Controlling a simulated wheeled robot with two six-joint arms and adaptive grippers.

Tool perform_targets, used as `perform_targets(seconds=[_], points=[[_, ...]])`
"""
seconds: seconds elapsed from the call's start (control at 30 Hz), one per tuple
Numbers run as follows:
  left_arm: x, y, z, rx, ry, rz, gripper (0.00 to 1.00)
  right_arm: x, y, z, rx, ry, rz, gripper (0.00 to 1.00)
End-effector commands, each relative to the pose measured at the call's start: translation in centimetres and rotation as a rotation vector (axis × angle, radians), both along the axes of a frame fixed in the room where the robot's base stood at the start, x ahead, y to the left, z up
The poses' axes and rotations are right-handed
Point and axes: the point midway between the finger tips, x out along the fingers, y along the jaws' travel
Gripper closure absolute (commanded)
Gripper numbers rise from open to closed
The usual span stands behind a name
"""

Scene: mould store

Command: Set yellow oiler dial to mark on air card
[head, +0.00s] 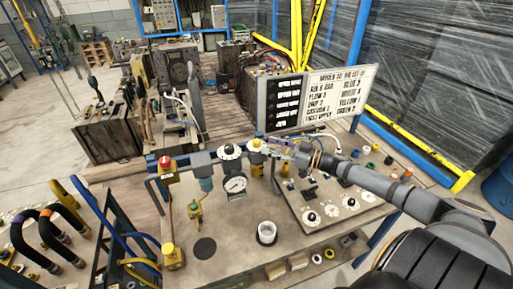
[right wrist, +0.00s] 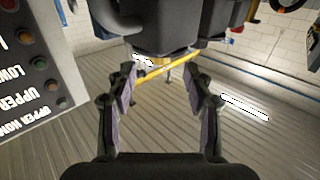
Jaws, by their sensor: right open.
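The oiler (head: 257,169) hangs on the grey air line, with a yellow collar and a pale-topped yellow dial (head: 256,144). Its scale is too small to read. My right gripper (head: 276,148) comes in from the right, open, with its fingertips close to the right of the dial; contact cannot be told. My left gripper is out of view.
Left of the oiler are a white-knobbed regulator (head: 230,151) with a gauge (head: 235,184) and a red-knobbed valve (head: 165,163). A plate with several dials (head: 331,210) lies below my right arm. The bench front is partly clear.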

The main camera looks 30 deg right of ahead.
Motion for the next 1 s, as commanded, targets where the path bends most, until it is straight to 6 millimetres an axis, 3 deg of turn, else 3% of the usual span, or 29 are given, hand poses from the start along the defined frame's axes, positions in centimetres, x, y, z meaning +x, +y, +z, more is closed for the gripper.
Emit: perform_targets(seconds=[0.03, 0.4, 0.8, 1.0], points=[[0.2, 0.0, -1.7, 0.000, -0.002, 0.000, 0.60, 1.0, 0.6, -0.5, 0.002, -0.013, -0.002, 0.49], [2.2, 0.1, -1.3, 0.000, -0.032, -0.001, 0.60, 4.6, 2.7, 0.2, 0.003, -0.006, -0.004, 0.49], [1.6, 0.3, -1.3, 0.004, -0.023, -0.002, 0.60, 5.2, 3.2, 0.0, 0.000, -0.001, -0.002, 0.49], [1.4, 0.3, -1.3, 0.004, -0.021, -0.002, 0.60, 5.2, 3.2, 0.0, 0.000, -0.001, -0.002, 0.73]])
